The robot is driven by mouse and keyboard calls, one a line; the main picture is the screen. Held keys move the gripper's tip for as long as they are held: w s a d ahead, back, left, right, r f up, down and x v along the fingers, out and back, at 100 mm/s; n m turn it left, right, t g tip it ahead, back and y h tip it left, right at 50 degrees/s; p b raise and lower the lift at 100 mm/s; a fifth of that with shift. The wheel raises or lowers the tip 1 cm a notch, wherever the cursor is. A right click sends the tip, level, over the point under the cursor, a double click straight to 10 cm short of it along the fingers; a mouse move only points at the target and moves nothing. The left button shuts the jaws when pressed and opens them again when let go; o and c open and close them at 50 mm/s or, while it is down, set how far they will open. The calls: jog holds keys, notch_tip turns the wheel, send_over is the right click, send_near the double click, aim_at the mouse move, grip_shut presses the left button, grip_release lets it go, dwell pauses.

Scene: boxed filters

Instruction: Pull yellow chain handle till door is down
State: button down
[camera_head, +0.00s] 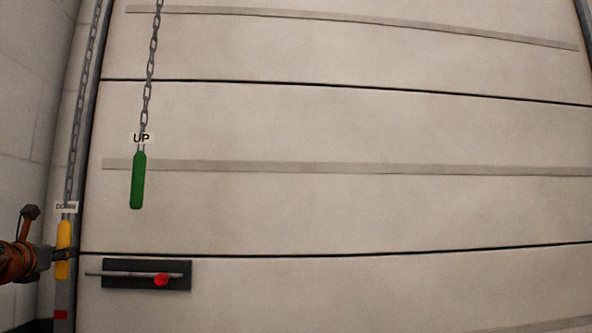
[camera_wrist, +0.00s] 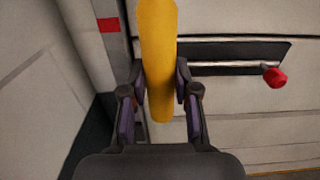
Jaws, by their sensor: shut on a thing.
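The yellow handle (camera_head: 63,236) hangs upright from a chain at the left edge of the door, under a small tag reading "DOWN", partly blurred. My gripper (camera_head: 62,254) reaches in from the left and is shut on the handle's lower half. In the wrist view the yellow handle (camera_wrist: 157,60) stands between the two dark fingers of my gripper (camera_wrist: 160,85), its lower end hanging down past them. The pale panelled door (camera_head: 350,210) fills most of the head view. Its bottom edge is not clearly visible.
A green handle (camera_head: 138,181) with an "UP" tag hangs on another chain in front of the door, to the right. A dark latch plate (camera_head: 115,283) with a metal bar and red knob (camera_head: 161,280) is on the door. A wall (camera_head: 30,110) stands close on the left.

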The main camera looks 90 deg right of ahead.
aim_at(60, 238)
notch_tip(60, 238, up, 17)
jog(key=p, duration=1.6)
jog(key=shift+f, duration=0.15)
notch_tip(60, 238, down, 14)
jog(key=b, duration=1.3)
jog(key=shift+r, duration=0.35)
notch_tip(60, 238, up, 14)
jog(key=p, duration=1.4)
grip_release()
jog(key=shift+f, duration=0.25)
